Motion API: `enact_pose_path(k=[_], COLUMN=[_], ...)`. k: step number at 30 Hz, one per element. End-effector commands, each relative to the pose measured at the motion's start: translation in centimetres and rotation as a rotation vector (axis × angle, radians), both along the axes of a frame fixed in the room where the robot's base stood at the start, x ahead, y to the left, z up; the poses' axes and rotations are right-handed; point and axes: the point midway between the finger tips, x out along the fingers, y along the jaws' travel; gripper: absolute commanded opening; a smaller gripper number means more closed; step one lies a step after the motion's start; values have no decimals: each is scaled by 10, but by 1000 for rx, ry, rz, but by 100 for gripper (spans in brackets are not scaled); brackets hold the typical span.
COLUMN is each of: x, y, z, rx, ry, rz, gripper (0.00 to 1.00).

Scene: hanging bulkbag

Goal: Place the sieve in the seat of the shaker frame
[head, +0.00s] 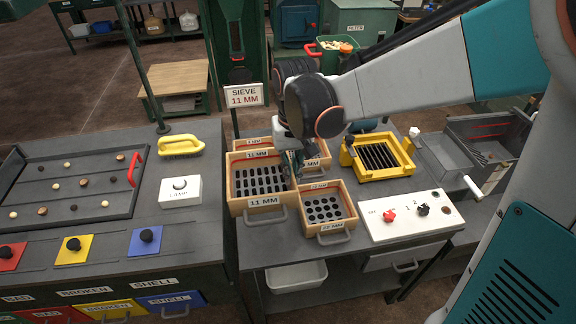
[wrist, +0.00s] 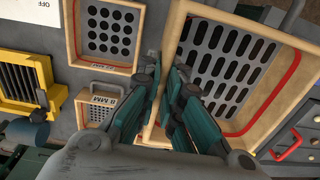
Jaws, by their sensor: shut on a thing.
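The slotted 11 MM sieve (head: 236,207) is a wooden box with a dark slotted floor, at the left end of the right-hand bench. It fills the right of the wrist view (wrist: 262,121). My gripper (head: 291,172) is at its right wall in the head view. In the wrist view my gripper (wrist: 166,78) is shut on this wall, one finger on each side. I cannot tell whether the sieve is clear of the bench. The yellow shaker frame (head: 410,165), with dark bars across its seat, stands to the right, and its edge shows in the wrist view (wrist: 17,104).
A round-hole sieve (head: 345,219) stands close right of the slotted one. Another sieve (head: 325,160) is behind, partly hidden by my arm. A sign (head: 244,95) reads SIEVE 11 MM. A white control panel (head: 446,221) with knobs lies before the shaker frame. A grey bin (head: 445,155) stands right of it.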

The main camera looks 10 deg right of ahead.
Motion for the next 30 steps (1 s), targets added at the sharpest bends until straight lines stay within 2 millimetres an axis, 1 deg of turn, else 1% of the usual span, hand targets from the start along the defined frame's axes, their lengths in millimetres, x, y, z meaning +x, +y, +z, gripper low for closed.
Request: enact_pose_path(k=[2, 5, 15, 19, 21, 23, 28, 30], x=[-2, -2, -2, -2, -2, -2, -2, -2], y=[2, 3, 3, 3, 3, 3, 2, 2], z=[-2, -19, -104, -131, -142, -148, -156, -163], rx=[1, 1, 1, 1, 1, 1, 1, 1], ry=[0, 0, 0, 0, 0, 0, 0, 0], rz=[0, -1, -1, -1, -1, -1, -1, -1], gripper=[0, 0, 0, 0, 0, 0, 0, 0])
